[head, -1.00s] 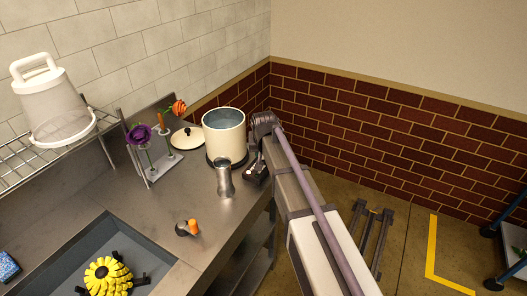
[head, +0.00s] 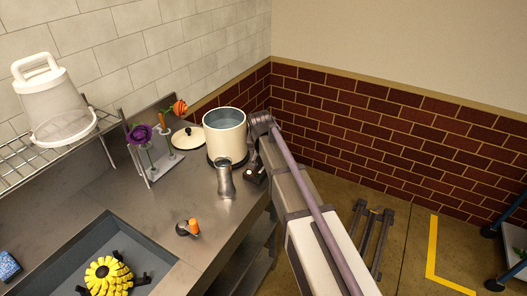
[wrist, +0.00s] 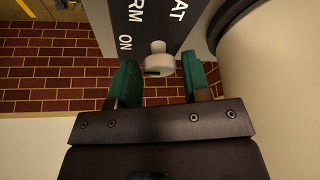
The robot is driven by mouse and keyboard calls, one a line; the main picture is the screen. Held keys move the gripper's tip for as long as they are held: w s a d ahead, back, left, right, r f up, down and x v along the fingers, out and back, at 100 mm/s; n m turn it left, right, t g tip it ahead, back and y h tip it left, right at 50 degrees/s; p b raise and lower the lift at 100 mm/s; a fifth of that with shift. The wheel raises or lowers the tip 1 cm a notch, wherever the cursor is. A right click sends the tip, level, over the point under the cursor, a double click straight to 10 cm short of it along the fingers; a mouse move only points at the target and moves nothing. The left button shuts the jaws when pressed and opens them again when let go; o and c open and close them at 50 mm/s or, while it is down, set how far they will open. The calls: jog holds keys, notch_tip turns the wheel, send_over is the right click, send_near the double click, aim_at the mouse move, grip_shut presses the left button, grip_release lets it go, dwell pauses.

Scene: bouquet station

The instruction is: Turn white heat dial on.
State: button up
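The white heat dial (wrist: 159,62) sticks out from a dark panel (wrist: 140,22) in the wrist view. The panel has white lettering, with "ON" and part of "WARM" readable. My gripper (wrist: 160,78) is open, with one green finger on the left of the dial and one on the right. A dark mark shows on the dial's lower left edge. In the head view, the cream pot (head: 225,139) stands at the counter's far end. My arm hides the dial and fingertips there.
A pot lid (head: 188,138) and a flower stand (head: 153,160) are left of the pot. An orange-tipped tool (head: 193,227) lies on the counter near the sink (head: 70,255), which holds a yellow flower-like thing (head: 107,274). A brick wall (head: 400,135) is behind my arm.

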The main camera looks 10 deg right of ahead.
jog(key=shift+o, duration=1.2)
jog(key=p+v, duration=1)
jog(key=shift+r, duration=0.4)
jog(key=shift+s, duration=0.1)
jog(key=s+d+f+n+g+y, duration=0.1)
jog(key=s+n+g, duration=0.3)
jog(key=s, duration=1.9)
jog(key=shift+s+d+y, duration=0.2)
jog(key=shift+d+y, duration=0.1)
jog(key=shift+d, duration=0.3)
